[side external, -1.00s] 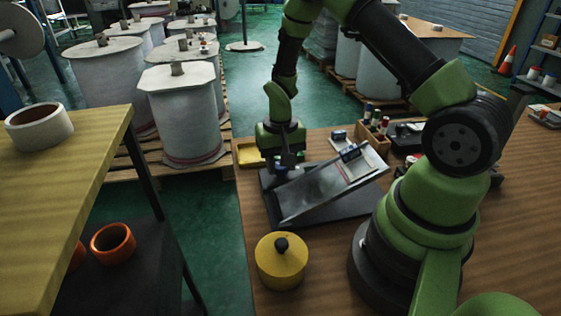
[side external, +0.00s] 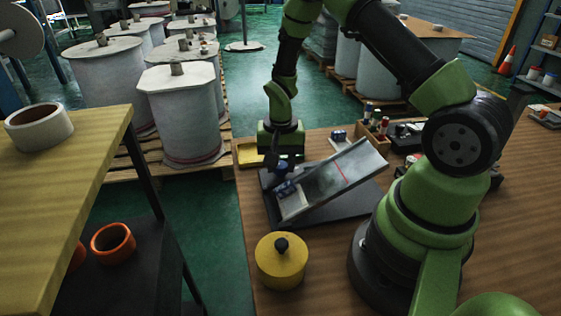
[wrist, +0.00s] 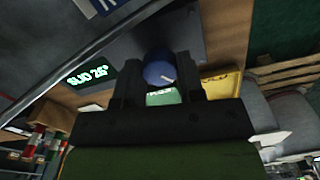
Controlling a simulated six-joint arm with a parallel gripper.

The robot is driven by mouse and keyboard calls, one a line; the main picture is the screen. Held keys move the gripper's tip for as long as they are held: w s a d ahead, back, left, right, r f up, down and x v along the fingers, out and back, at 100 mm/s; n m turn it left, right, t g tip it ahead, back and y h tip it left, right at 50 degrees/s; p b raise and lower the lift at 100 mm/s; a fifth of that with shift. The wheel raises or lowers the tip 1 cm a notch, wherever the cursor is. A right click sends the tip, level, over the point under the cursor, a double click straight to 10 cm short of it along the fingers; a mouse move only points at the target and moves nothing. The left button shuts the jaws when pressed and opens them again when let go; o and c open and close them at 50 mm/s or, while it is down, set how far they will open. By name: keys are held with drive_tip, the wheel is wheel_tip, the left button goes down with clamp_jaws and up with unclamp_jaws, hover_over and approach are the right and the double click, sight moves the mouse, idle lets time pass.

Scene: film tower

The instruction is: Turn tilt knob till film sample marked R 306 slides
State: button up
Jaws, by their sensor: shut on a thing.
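My gripper (side external: 279,164) points down at the far left of the tilt rig and is shut on the blue tilt knob (side external: 281,169). In the wrist view the knob (wrist: 158,70) sits between the two fingers. The grey ramp plate (side external: 325,180) is tilted, its right end high, above a dark base. The white film sample with a dark blue block (side external: 288,195) lies at the ramp's low left end; its marking is not legible. A red line (side external: 341,172) shows on the bare upper plate. A display (wrist: 88,75) appears to read "SLID 26°".
A yellow lidded pot (side external: 281,262) stands on the wooden bench in front of the rig. A wooden box of small bottles (side external: 373,130) stands behind the ramp's high end.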

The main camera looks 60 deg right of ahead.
drive_tip(key=o, duration=0.9)
wheel_tip(320, 180, up, 10)
idle(0.6)
wheel_tip(320, 180, up, 9)
drive_tip(key=n+t, duration=0.2)
hover_over(280, 164)
drive_tip(key=s+a, duration=0.2)
drive_tip(key=a, duration=0.2)
drive_tip(key=s+a+r+n+t, duration=0.1)
drive_tip(key=s+a+r+t, duration=0.15)
drive_tip(key=s+r, duration=0.2)
drive_tip(key=s+a+r+n+t, duration=0.1)
drive_tip(key=s, duration=0.2)
drive_tip(key=s+a+r+n+y, duration=0.1)
drive_tip(key=s+a+r, duration=0.1)
drive_tip(key=s+a+r+n+t+y, duration=0.1)
drive_tip(key=s+n, duration=0.1)
drive_tip(key=s, duration=0.1)
drive_tip(key=shift+s+a+r+t, duration=0.15)
drive_tip(key=shift+s+a+t, duration=0.15)
drive_tip(key=shift+t, duration=0.05)
